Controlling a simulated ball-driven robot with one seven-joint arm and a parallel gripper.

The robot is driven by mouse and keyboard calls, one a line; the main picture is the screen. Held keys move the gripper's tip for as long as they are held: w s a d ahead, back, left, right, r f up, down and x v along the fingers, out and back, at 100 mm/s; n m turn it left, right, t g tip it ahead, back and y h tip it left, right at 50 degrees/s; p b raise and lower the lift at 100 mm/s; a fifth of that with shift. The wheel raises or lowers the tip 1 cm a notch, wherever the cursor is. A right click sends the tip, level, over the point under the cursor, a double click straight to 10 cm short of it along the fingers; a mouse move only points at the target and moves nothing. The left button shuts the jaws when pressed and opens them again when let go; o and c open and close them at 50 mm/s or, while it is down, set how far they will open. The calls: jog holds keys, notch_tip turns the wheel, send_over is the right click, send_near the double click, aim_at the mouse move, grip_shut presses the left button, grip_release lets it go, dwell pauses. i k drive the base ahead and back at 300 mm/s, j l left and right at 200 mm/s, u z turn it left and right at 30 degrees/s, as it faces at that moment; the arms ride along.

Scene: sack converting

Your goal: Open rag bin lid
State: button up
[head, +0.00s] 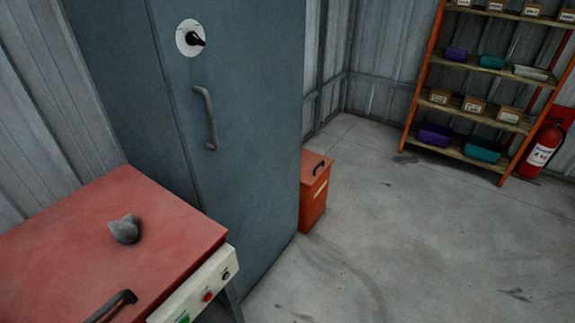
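The rag bin (313,198) is a small orange-red box on the floor, just right of the blue-grey cabinet. Its lid (315,166) looks closed and carries a dark handle on top. A pale label shows on its front. The cabinet hides the bin's left part. My gripper is not in view.
The tall blue-grey cabinet (238,120) stands left of the bin. A red-topped machine (75,225) with a grey lump (124,229) and buttons is at the lower left. An orange shelf rack (428,65) and fire extinguisher (541,150) stand at the right. The floor (400,240) between is clear.

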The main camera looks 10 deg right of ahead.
aim_at(314, 164)
jog(key=z, duration=0.25)
jog(key=i+l+u, duration=0.15)
jog(key=i+l, duration=0.2)
jog(key=i+l+u, duration=0.1)
jog(key=i+l, duration=0.25)
jog(key=i+l+u, duration=0.15)
jog(key=i+l, duration=0.25)
jog(key=i+l+u, duration=0.1)
jog(key=i+l, duration=0.25)
jog(key=i+l+u, duration=0.15)
jog(key=i+l, duration=0.15)
jog(key=l, duration=0.25)
jog(key=i+l+u, duration=0.15)
jog(key=i+l, duration=0.15)
jog(key=l, duration=0.2)
jog(key=i+l+u, duration=0.1)
jog(key=i+l, duration=0.15)
jog(key=l, duration=0.3)
jog(key=i+l+u, duration=0.15)
jog(key=l, duration=0.4)
jog(key=i, duration=0.1)
